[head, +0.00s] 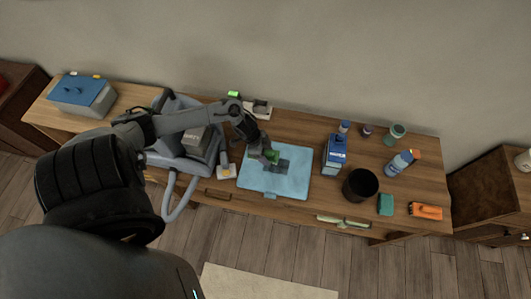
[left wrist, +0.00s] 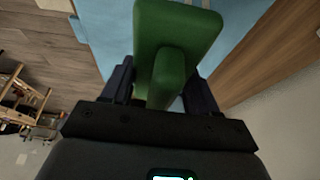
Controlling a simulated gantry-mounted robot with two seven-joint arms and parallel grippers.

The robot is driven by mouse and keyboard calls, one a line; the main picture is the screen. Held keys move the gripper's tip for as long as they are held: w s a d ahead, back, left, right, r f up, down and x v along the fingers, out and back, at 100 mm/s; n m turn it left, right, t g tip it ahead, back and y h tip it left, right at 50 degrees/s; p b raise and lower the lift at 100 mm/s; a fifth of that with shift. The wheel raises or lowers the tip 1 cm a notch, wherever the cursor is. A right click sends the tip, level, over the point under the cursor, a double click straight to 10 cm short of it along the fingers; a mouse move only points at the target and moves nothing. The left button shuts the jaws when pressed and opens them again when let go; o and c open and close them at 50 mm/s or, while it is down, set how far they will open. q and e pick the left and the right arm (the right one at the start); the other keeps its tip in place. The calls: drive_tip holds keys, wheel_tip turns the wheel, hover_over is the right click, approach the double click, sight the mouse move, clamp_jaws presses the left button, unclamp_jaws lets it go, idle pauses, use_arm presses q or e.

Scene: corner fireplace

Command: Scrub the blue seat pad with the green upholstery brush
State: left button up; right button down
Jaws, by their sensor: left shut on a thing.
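The blue seat pad (head: 298,188) lies flat on the wooden bench top, near its front edge. A darker patch shows on the pad; I cannot tell whether it is a stain or shadow. My left gripper (head: 264,154) is over the upper part of the pad and is shut on the green upholstery brush (head: 273,157). In the left wrist view the green brush (left wrist: 178,35) sits between the two dark fingers, with light blue pad (left wrist: 112,35) behind it. The brush's underside is hidden, so I cannot tell whether it touches the pad. My right gripper is not in view.
A grey machine with a hose (head: 170,195) stands left of the pad. Right of it are a blue box (head: 335,155), a dark bin (head: 360,186), a spray bottle (head: 401,163), a teal block (head: 385,204) and an orange tool (head: 427,211). A blue-lidded box (head: 84,94) sits far left.

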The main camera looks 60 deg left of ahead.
use_arm(q)
drive_tip(key=shift+r+p, duration=1.3)
drive_tip(key=shift+r, duration=0.25)
